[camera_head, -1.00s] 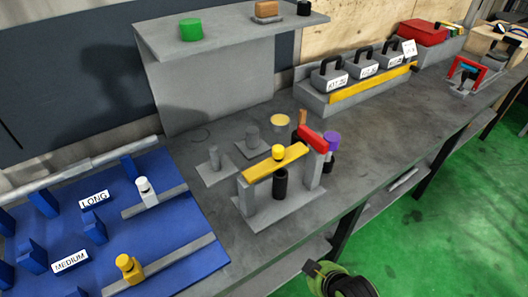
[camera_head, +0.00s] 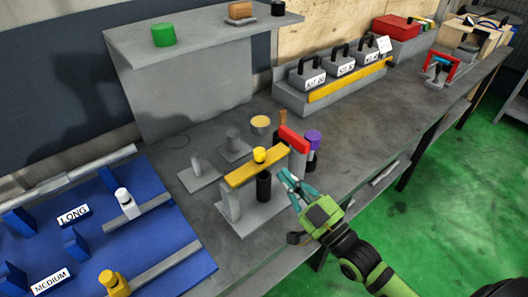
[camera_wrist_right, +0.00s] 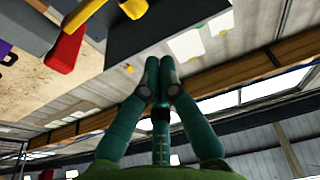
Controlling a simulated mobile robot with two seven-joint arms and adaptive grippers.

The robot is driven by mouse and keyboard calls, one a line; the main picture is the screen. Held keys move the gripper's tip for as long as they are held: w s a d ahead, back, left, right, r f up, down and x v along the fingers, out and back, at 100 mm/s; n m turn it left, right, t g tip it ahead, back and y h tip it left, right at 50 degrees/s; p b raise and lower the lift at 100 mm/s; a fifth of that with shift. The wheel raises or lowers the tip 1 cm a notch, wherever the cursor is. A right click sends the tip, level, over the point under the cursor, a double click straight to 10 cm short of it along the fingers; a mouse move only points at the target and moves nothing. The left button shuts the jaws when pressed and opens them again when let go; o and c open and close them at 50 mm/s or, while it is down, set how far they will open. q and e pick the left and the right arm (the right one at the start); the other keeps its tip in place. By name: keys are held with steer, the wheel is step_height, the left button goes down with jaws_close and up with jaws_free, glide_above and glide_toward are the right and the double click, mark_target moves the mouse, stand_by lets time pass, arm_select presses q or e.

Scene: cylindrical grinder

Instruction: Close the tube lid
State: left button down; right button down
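A black tube (camera_head: 264,186) stands under a yellow bar (camera_head: 250,168) topped by a yellow knob (camera_head: 260,155) on a grey stand (camera_head: 246,215). A red lever (camera_head: 293,139) rises at the bar's right end. Behind it is a dark tube with a purple cap (camera_head: 313,138). I cannot tell which part is the tube lid. My right gripper (camera_head: 287,178) is just right of the stand, below the red lever, empty. Its teal fingers (camera_wrist_right: 160,68) look shut together in the right wrist view, which also shows the red lever (camera_wrist_right: 66,47). My left gripper is not in view.
A blue board (camera_head: 150,240) with pegs and labels lies at left. Labelled weights (camera_head: 308,75) sit farther back.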

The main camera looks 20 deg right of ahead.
steer(key=r+t, duration=0.1)
steer(key=r, duration=0.1)
step_height(320, 180, up, 3)
steer(key=p, duration=0.4)
glide_above(258, 159)
steer(key=s, duration=0.1)
steer(key=f, duration=0.2)
steer(key=d+f, duration=0.1)
steer(key=f, duration=0.1)
steer(key=shift+s, duration=0.25)
